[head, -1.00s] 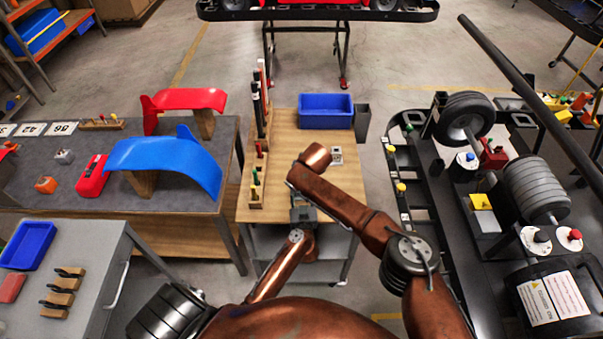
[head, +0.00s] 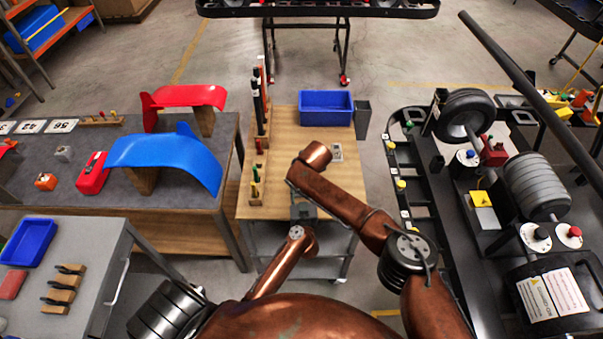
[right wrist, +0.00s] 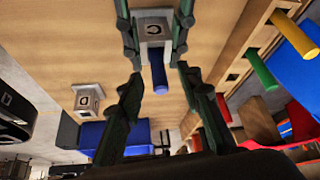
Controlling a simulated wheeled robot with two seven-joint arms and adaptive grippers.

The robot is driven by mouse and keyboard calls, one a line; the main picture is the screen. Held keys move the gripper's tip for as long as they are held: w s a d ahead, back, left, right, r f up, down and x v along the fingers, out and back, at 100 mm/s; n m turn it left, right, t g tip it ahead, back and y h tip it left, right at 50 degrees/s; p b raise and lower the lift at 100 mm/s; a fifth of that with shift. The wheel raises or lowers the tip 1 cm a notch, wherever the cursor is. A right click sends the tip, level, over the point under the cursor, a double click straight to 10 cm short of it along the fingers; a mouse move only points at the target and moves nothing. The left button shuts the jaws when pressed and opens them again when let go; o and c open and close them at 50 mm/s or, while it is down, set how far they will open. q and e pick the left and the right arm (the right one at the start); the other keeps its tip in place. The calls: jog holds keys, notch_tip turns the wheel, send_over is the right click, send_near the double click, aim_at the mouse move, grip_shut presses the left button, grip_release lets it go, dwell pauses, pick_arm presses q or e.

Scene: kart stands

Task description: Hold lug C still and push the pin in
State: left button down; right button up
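Lug C (right wrist: 153,27) is a grey block with a dark letter on its face, at the top of the right wrist view. My left gripper (right wrist: 154,50) has its dark fingers closed on both sides of it. A blue pin (right wrist: 159,78) sticks out of the lug toward my right gripper; how deep it sits is hidden. My right gripper (right wrist: 161,82) is open, its fingertips on either side of the pin's outer end with gaps. In the head view my arms meet over the wooden bench (head: 285,120) and hide lug C and the fingers.
Another grey lettered lug (head: 337,152) stands on the bench; it also shows in the right wrist view (right wrist: 87,98). A blue bin (head: 325,107) is at the bench's back. A rack of coloured pins (head: 256,185) lines its left edge. A kart stand (head: 415,165) is to the right.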

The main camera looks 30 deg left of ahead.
pick_arm(q)
jog(key=shift+f, duration=0.1)
pick_arm(e)
jog(key=v, duration=1.2)
pick_arm(q)
jog(key=c, duration=1.4)
grip_release()
jog(key=v, duration=1.2)
